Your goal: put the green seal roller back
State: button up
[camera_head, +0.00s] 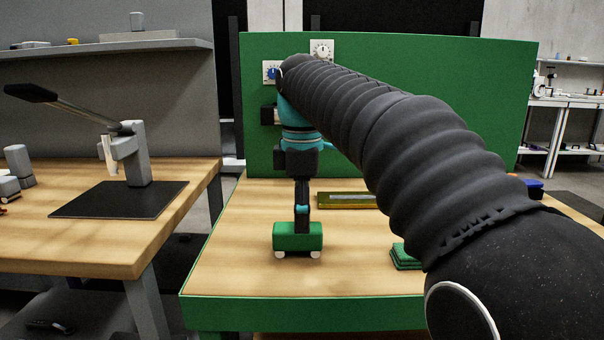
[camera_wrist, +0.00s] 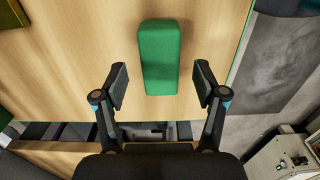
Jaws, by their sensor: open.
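The green seal roller (camera_head: 298,237) is a green block with white rollers showing under its lower edge. It rests on the wooden top of the green-edged bench (camera_head: 240,275), near the left side. In the wrist view the green block (camera_wrist: 160,55) lies lengthwise just ahead of and between the fingers. My gripper (camera_head: 302,219) points down at the roller from above. In the wrist view my gripper (camera_wrist: 161,82) is open, with one finger on each side of the block's near end and bare gaps showing. Nothing is held.
A green panel (camera_head: 430,90) with dials stands behind the bench. A shallow yellowish tray (camera_head: 345,201) lies at the back, partly behind my arm. A green stack (camera_head: 404,258) sits right of the roller. A lever press (camera_head: 136,155) stands on the left table. Bench front is clear.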

notch_tip(320, 180, up, 8)
jog(key=p, duration=0.1)
jog(key=shift+r, duration=0.15)
